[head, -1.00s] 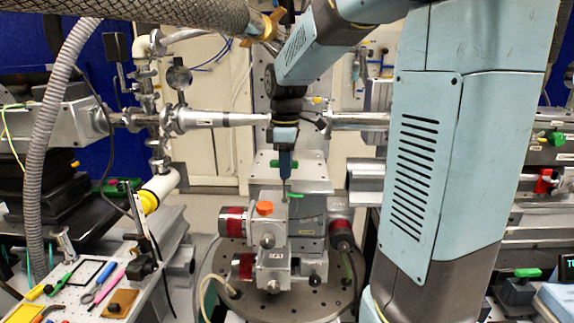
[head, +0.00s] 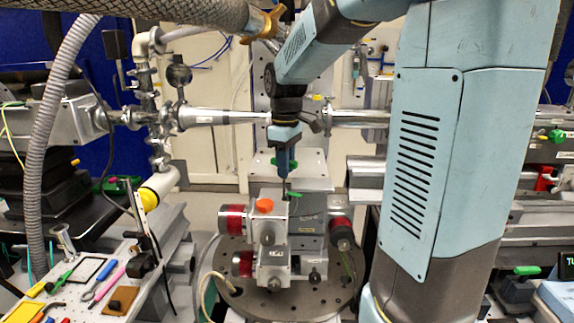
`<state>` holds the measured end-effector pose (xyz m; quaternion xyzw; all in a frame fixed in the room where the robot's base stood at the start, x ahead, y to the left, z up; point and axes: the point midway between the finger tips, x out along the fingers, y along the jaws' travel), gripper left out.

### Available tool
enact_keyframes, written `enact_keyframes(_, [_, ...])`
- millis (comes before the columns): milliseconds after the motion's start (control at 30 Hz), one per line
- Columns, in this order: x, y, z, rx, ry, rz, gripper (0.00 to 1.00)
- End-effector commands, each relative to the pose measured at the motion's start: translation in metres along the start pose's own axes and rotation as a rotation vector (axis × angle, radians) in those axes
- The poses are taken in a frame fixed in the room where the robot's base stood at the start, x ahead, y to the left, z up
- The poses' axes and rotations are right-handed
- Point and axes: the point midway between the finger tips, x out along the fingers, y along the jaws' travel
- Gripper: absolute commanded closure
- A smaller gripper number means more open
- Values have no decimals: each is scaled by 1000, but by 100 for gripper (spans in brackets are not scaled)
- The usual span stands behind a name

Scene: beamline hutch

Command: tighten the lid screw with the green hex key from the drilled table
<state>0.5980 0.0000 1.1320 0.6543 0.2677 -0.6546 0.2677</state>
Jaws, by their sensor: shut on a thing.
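My gripper (head: 284,183) points straight down over the metal stage block (head: 305,205) in the middle of the head view. It is shut on a thin tool, which looks like the green hex key (head: 294,194). A short green length of it shows just right of the fingertips, close above the block's top. The lid screw cannot be made out; the fingertips and key cover that spot. I cannot tell whether the key's tip sits in the screw. The drilled table (head: 85,309) at the lower left carries several hand tools.
An orange knob (head: 264,205) stands on the block just left of my gripper. Red-banded cylinders (head: 233,219) stick out at the block's sides. The block stands on a round plate with holes (head: 285,302). A beam pipe (head: 225,118) runs across behind my wrist.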

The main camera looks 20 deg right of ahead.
Motion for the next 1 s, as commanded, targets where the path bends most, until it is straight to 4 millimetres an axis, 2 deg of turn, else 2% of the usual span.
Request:
enact_keyframes(367, [0, 0, 0, 9, 0, 0, 100])
enact_keyframes(733, [0, -2, 0, 309, 0, 0, 100])
enact_keyframes(1000, [1, -2, 0, 351, 0, 0, 100])
